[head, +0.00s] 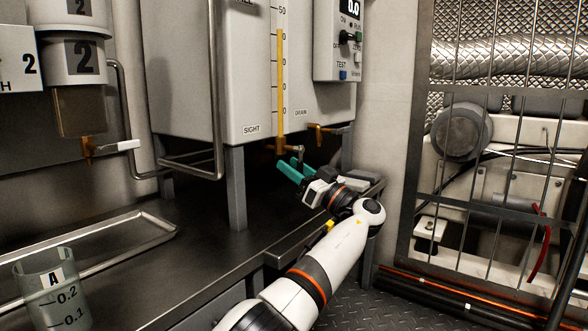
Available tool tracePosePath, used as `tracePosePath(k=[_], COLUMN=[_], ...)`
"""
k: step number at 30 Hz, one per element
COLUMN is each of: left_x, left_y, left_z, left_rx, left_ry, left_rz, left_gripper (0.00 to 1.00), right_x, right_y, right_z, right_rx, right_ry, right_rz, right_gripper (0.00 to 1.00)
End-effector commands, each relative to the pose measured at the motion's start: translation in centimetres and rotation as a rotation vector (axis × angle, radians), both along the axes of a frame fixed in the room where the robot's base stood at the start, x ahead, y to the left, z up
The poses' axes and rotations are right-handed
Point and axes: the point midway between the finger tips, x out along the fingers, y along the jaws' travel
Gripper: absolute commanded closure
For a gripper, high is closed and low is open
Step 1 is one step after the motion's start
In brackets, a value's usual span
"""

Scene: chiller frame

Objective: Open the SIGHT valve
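The SIGHT valve (282,145) is a small brass valve at the foot of the yellow sight tube (280,85), right of the SIGHT label (251,129) on the grey tank (245,70). Its short lever (299,150) seems to point right, but its far end is hard to make out near the gripper.
A bent metal rail (218,110) and a tank leg (236,190) stand left of the gripper. A beaker marked A (52,290) and a tray (120,245) are at the left.

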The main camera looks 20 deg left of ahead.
Motion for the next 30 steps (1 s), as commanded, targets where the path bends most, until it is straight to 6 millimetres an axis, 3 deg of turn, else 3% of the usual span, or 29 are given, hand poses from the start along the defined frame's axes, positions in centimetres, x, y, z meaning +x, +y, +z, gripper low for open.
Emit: tracePosePath(k=[10,16,22,30], left_x=[-0.4,-1.7,-3.1,-4.0], left_y=[-1.0,-4.5,-8.0,-10.2], left_z=[-0.5,-2.2,-3.5,-4.5], left_rx=[0.002,0.002,0.002,0.001], left_ry=[-0.001,-0.001,0.002,0.001], left_rz=[-0.001,-0.005,-0.003,0.000], left_gripper=[0.64,0.64,0.64,0.64], right_x=[0.0,0.0,0.1,0.1], right_y=[0.0,0.0,0.0,0.0], right_z=[-0.5,-1.9,-1.5,-1.5], right_rx=[0.000,0.000,0.000,0.000], right_ry=[0.001,0.001,0.004,0.003], right_rz=[0.000,0.000,0.000,0.000], right_gripper=[0.64,0.64,0.64,0.64])
